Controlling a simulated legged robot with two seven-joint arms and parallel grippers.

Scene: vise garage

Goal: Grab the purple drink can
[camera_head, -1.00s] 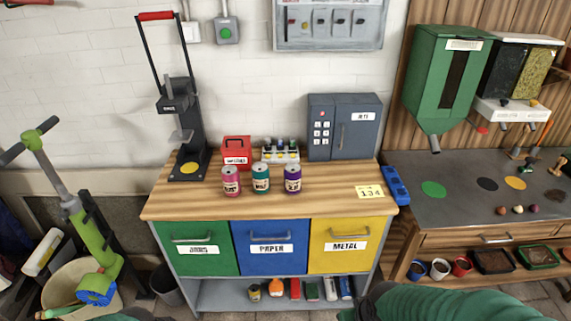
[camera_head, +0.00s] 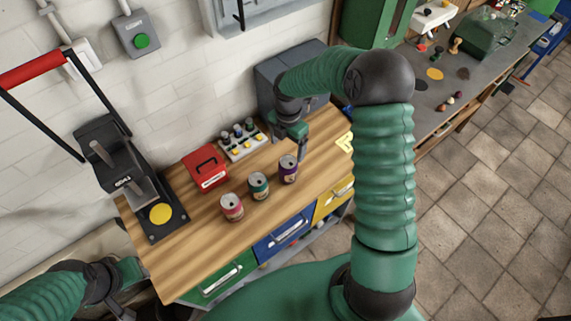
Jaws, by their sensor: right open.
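The purple drink can (camera_head: 288,169) stands upright on the wooden worktop, the rightmost of three cans in a row. The teal can (camera_head: 259,186) is in the middle and the pink can (camera_head: 232,207) is at the left. My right gripper (camera_head: 303,152) is open and points down just right of and behind the purple can, very close to it. I cannot tell whether it touches the can. My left gripper (camera_head: 121,312) is at the lower left edge, away from the cans, and its fingers are barely visible.
A red box (camera_head: 207,168) and a white rack of small bottles (camera_head: 242,141) stand behind the cans. A can press (camera_head: 124,180) is at the left and a grey safe (camera_head: 283,72) is behind my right arm. The worktop's front strip is clear.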

